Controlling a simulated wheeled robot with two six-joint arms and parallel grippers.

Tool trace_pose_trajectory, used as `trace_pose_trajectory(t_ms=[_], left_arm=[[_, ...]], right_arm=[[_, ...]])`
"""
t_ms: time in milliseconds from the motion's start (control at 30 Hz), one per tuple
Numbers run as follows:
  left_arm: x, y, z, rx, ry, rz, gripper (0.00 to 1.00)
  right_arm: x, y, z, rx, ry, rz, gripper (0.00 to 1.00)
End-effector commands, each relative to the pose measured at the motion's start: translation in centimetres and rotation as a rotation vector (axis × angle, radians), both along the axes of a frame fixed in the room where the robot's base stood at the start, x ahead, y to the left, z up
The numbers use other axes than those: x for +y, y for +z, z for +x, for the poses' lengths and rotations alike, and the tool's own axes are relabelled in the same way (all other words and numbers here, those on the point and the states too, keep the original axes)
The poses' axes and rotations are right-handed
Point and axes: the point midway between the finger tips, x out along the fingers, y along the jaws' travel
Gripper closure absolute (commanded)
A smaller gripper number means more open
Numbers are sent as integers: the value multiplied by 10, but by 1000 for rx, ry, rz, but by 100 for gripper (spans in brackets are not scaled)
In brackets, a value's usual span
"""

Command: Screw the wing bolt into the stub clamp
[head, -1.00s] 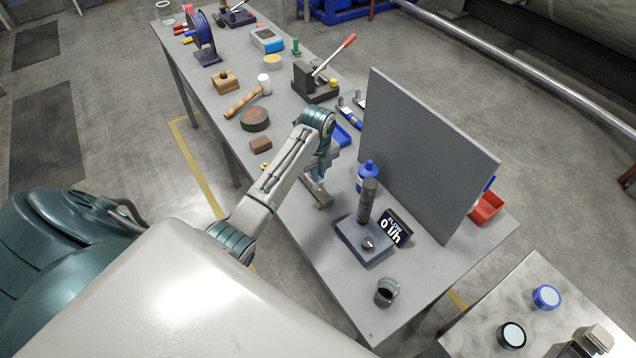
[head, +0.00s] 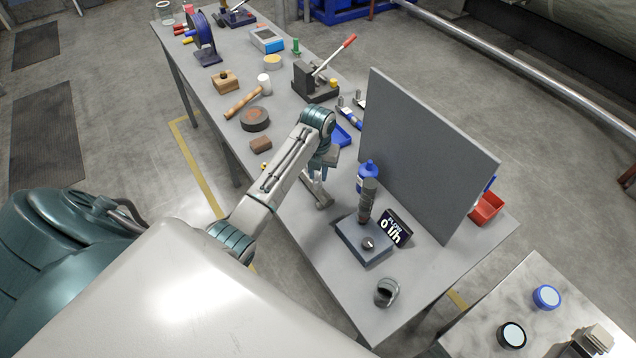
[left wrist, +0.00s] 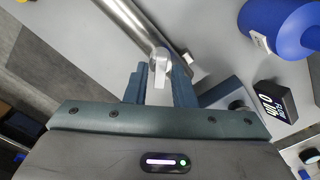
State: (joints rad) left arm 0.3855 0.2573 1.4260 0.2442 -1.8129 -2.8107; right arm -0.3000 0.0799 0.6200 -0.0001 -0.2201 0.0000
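My left gripper (head: 321,178) is over the middle of the workbench, pointing down close to a silver metal tube-like part (head: 323,199). In the left wrist view, the blue fingers (left wrist: 160,85) stand on both sides of a small bright metal piece with a rounded top, which looks like the wing bolt (left wrist: 160,66). The fingers seem shut on it. The silver tube (left wrist: 135,22) passes just beyond the fingertips. I take it to be part of the stub clamp; the bolt's lower end and any thread are hidden. My right gripper is not in view.
A grey upright panel (head: 425,150) bounds the far side. A metal cup-like piece (head: 387,293) sits near the bench's front corner.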

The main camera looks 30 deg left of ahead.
Motion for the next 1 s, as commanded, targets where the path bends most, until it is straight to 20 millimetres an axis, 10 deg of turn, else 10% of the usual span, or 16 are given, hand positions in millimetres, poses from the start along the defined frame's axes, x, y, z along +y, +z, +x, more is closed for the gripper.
trace_pose_trajectory(t_ms=[1000], left_arm=[[-1,49,-1,3,1,-1,77]], right_arm=[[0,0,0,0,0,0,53]])
